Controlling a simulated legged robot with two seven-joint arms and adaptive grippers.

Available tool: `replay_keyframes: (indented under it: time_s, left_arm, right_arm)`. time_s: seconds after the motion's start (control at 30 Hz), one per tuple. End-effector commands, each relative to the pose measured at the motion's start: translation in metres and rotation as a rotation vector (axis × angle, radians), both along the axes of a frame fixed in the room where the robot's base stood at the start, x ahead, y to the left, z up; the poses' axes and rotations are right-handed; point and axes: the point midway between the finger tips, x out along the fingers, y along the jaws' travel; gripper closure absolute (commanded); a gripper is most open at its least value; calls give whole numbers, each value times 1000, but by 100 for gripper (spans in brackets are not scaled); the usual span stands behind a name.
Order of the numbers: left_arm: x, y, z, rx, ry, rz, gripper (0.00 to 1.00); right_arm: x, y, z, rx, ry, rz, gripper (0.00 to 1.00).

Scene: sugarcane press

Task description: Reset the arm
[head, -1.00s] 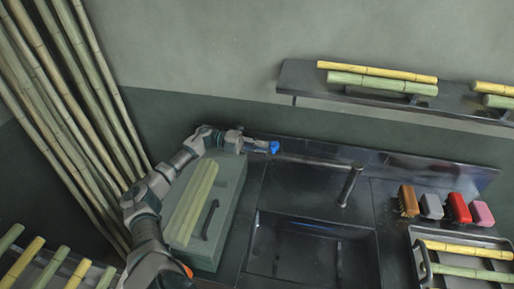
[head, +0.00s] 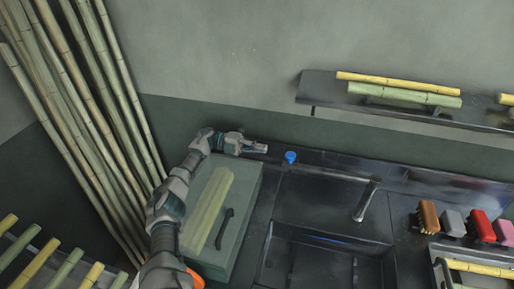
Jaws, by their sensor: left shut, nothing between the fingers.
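My left gripper (head: 257,148) is shut and empty near the back wall, above the far edge of the green box. It is apart from the blue faucet knob (head: 290,157), a short gap to its left. The faucet's dark metal spout (head: 368,198) reaches out over the sink (head: 322,262). My left arm runs up from the bottom of the view along the left side of the green box (head: 241,216). My right gripper is not in view.
Several brushes (head: 452,223) stand right of the sink, behind a tray with cane (head: 480,268). A wall shelf (head: 330,92) holds cane. Tall bamboo stalks (head: 85,120) lean at left.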

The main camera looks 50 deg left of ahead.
Motion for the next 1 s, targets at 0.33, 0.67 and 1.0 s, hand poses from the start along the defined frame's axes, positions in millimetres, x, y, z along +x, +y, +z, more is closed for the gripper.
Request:
replay_keyframes:
  time_s: [0.33, 0.67, 1.0]
  left_arm:
    - [7, 22, -3, -1, 0, 0, 100]
    - [6, 23, 3, 0, -1, -1, 100]
    - [-2, 23, 137, 0, -56, -1, 100]
  right_arm:
    - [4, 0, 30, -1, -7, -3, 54]
    - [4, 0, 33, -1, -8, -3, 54]
    - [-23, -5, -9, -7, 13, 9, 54]
